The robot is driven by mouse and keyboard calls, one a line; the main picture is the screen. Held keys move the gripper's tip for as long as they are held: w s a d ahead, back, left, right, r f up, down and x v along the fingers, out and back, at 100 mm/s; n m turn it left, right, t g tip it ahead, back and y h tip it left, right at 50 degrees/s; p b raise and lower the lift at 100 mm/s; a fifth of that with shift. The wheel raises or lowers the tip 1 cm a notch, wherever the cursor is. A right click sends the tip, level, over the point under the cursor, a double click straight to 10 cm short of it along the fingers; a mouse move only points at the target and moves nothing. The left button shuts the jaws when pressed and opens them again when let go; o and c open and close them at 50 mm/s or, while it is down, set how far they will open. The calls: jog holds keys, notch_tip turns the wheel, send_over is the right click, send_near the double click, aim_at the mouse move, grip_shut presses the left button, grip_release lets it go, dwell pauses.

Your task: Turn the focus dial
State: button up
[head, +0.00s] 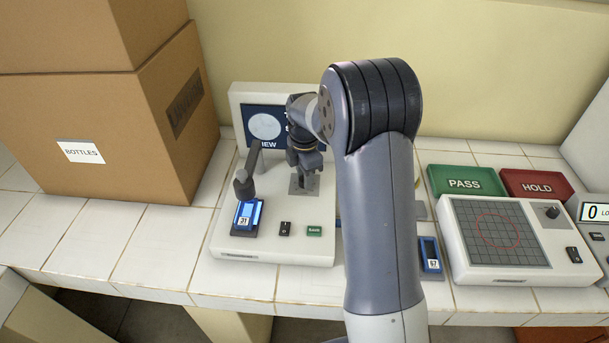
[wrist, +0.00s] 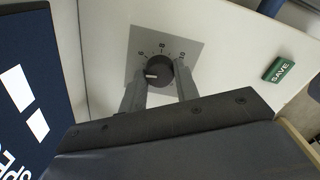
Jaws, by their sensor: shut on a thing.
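The focus dial (wrist: 158,72) is a round black knob with a white pointer mark. It sits on a grey square plate (wrist: 190,48) with tick marks and numbers around it. The pointer is toward the left in the wrist view. My gripper (wrist: 160,90) has one finger on each side of the dial and is shut on it. In the head view my gripper (head: 304,180) reaches down over the grey plate (head: 312,184) on the white instrument (head: 270,250), and the dial is mostly hidden there.
A screen (head: 265,126) stands behind the dial. A green SAVE button (head: 314,231), a black switch (head: 285,229) and a blue slide labelled 31 (head: 247,214) are near it. A cardboard box (head: 100,130) is at left. Green PASS (head: 466,181) and red HOLD (head: 537,184) trays are at right.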

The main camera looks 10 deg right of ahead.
jog(key=m, duration=0.6)
jog(key=shift+m, duration=0.4)
dwell(0.4)
jog(key=o, duration=1)
jog(key=shift+c, duration=0.2)
notch_tip(320, 180, up, 11)
jog(key=shift+b, duration=0.35)
jog(key=shift+f, duration=0.15)
